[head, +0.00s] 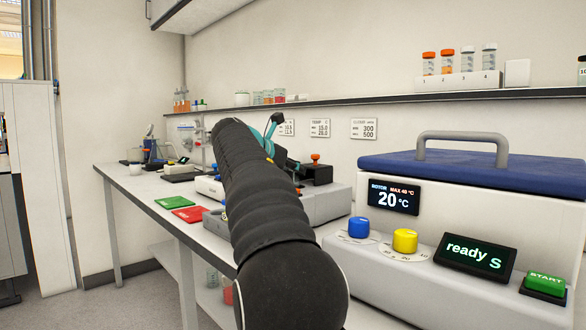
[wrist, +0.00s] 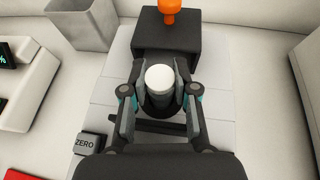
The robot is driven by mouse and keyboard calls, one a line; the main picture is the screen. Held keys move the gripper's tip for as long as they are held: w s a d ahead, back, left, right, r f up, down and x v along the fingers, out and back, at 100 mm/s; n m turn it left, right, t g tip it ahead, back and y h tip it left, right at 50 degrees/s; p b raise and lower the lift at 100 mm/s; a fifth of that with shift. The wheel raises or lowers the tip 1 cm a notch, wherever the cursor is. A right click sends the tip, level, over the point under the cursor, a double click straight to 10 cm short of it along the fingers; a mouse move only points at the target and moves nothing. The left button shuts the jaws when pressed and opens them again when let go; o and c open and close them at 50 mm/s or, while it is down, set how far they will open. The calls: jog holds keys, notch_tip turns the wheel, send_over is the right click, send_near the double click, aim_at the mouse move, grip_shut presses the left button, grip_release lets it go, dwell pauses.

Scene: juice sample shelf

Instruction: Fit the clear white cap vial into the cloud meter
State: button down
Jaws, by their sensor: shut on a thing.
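My gripper (wrist: 159,100) is shut on the white cap vial (wrist: 160,77) in the wrist view. The vial's white cap faces the camera, and its body below is mostly hidden between the fingers. It is over the grey-white cloud meter (wrist: 110,99), in front of a black block with an orange knob (wrist: 169,12). I cannot tell how deep the vial sits. In the head view my arm covers much of the meter (head: 325,203), and its black block and orange knob (head: 315,158) show beyond the arm. The vial is hidden there.
A large white machine with a blue lid (head: 470,174) stands close on the right. Green (head: 171,202) and red (head: 190,214) mats lie on the bench left of my arm. A grey open container (wrist: 84,25) is at the upper left in the wrist view. A shelf (head: 400,97) runs above.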

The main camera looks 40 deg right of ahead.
jog(key=shift+f, duration=0.35)
jog(key=shift+r, duration=0.15)
jog(key=shift+r+p, duration=0.75)
jog(key=shift+r, duration=0.65)
jog(key=c, duration=0.8)
grip_release()
